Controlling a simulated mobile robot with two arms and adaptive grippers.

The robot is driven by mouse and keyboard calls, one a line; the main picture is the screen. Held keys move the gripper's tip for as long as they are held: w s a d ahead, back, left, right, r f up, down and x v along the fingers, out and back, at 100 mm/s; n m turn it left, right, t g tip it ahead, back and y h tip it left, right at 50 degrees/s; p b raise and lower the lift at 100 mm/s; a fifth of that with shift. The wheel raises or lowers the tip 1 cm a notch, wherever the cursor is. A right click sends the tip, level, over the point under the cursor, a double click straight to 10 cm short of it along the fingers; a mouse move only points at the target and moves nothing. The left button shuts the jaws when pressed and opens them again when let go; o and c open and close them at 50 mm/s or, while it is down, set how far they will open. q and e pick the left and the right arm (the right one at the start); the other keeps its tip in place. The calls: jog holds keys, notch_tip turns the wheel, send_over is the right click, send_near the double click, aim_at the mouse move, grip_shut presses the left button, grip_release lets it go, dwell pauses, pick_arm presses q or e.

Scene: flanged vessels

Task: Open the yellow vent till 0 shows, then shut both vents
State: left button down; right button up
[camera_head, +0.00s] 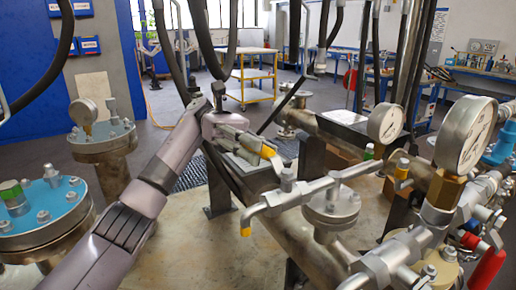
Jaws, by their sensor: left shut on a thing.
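My left gripper (262,150) reaches in from the left and is shut on the yellow-ended lever (268,153) of a small valve. That valve's body (287,181) sits on a thin grey pipe with a yellow-tipped, downturned outlet (246,222). My right gripper is not in view.
Flanged vessels with blue tops (42,212) stand at the left, one with a gauge (83,112). A red handle (487,268) is at the lower right. Hanging hoses cross the upper view. A yellow cart (247,76) and workbenches stand behind.

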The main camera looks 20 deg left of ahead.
pick_arm(q)
jog(key=shift+r, duration=0.25)
jog(key=c, duration=1.6)
grip_release()
jog(key=shift+w, duration=0.2)
jog(key=shift+o, duration=0.7)
jog(key=shift+s+a, duration=0.1)
jog(key=shift+s, duration=0.1)
jog(key=shift+f, duration=0.1)
notch_tip(320, 180, up, 10)
jog(key=shift+r, duration=0.1)
jog(key=shift+c, duration=0.4)
